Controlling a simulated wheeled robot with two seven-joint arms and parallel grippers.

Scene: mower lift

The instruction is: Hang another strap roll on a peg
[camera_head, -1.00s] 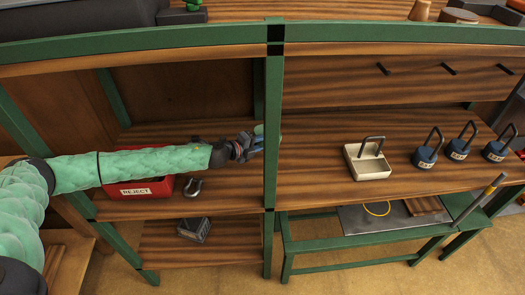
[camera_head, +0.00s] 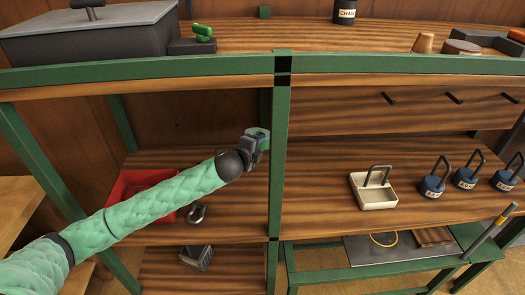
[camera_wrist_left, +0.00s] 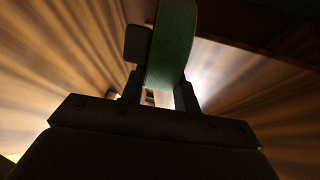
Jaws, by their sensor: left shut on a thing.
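My left gripper (camera_head: 258,137) is shut on a green strap roll (camera_head: 256,131), raised above the left shelf bay close to the green middle post (camera_head: 280,150). In the left wrist view the strap roll (camera_wrist_left: 172,45) stands as a rounded green band between the fingers. Black pegs stick out of the wooden back board on the right: a left peg (camera_head: 389,98), a middle peg (camera_head: 454,98) and a right peg (camera_head: 511,98). Nothing shows hanging on them. My right gripper is out of view.
The post stands between my left gripper and the pegs. Below the pegs are a cream tray (camera_head: 374,198) with an upright handle and blue weights (camera_head: 432,185) with loop handles. A red bin (camera_head: 130,184) and a metal shackle (camera_head: 197,213) sit in the left bay.

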